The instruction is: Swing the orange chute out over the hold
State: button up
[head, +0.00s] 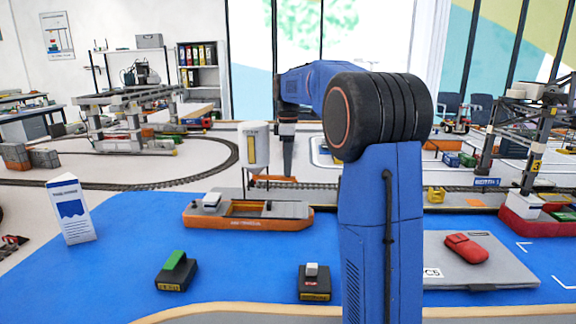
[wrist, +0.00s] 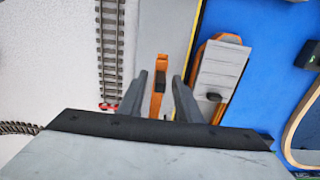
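The orange chute (head: 272,178) sits at the foot of a pale silo on the quay and lies along the quay, parallel to the ship. In the wrist view the chute (wrist: 158,62) stands between my fingers, with a dark piece on it. My gripper (head: 288,172) points down at the chute; in the wrist view my gripper (wrist: 160,80) is open, one finger each side, with gaps showing. The orange and grey ship (head: 250,222) floats alongside, its open hold (head: 248,208) facing up. The chute is not over the hold. Part of the ship is hidden in the wrist view.
The silo (head: 255,150) stands close to my gripper. Rail track (wrist: 110,45) runs along the quay. Two dark control boxes (head: 176,275) (head: 314,284) and a white sign (head: 70,210) stand on the blue water. A grey slab with a red object (head: 466,249) lies at the right.

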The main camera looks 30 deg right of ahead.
grip_shut()
jog(key=shift+s, duration=0.1)
jog(key=s+a+m, duration=0.2)
jog(key=a+m, duration=1.3)
jog(key=m, duration=0.3)
jog(key=shift+s+a, duration=0.3)
jog(key=shift+s, duration=0.1)
dwell(0.4)
